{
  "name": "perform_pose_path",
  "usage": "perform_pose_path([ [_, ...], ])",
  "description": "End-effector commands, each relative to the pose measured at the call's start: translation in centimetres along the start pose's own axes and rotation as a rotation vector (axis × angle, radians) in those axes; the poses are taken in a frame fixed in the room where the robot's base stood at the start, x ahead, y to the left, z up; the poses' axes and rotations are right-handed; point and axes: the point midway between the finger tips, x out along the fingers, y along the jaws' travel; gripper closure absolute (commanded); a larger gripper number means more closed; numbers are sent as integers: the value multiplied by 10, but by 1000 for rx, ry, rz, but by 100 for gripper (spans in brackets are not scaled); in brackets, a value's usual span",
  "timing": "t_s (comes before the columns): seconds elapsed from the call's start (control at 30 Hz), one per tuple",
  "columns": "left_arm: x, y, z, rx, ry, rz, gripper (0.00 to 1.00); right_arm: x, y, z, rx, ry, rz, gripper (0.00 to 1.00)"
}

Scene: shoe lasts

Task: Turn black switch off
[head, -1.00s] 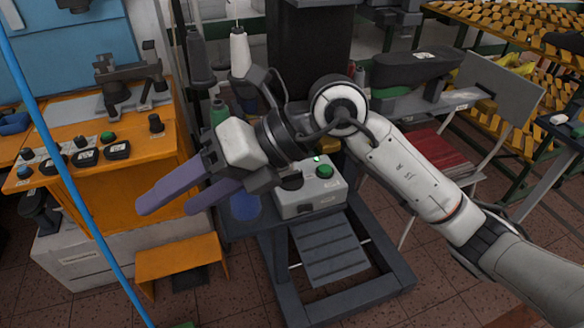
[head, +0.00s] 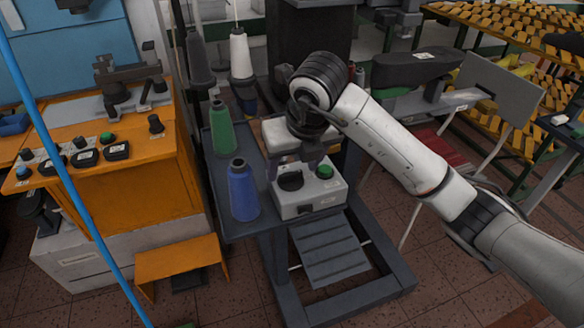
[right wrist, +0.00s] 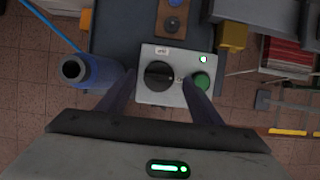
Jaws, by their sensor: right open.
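The black switch (head: 291,181) is a round knob on top of a grey control box (head: 305,203). A small green light (right wrist: 203,59) glows on the box. My right gripper (right wrist: 159,84) is open and empty, its purple fingers to either side of the switch in that view. The right finger overlaps the button's left edge. I cannot tell whether they touch the box. My left gripper is out of view.
An orange machine (head: 140,180) is at the left. A blue pole (head: 62,165) crosses the left side.

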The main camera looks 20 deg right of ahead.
Motion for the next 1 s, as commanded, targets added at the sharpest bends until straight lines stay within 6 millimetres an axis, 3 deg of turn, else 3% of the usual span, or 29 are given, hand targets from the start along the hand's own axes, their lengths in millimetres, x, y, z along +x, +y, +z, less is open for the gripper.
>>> perform_pose_path([
  [0.2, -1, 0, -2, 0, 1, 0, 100, 18, 1, 0, -1, 0, 2, 41],
  [0.47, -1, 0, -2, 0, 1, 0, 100, 20, 1, 0, -2, -1, 2, 41],
  [0.73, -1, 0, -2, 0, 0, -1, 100, 19, 1, 0, -2, -1, 2, 82],
  [1.0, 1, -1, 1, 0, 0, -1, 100, 20, 0, 0, -26, -2, 12, 82],
])
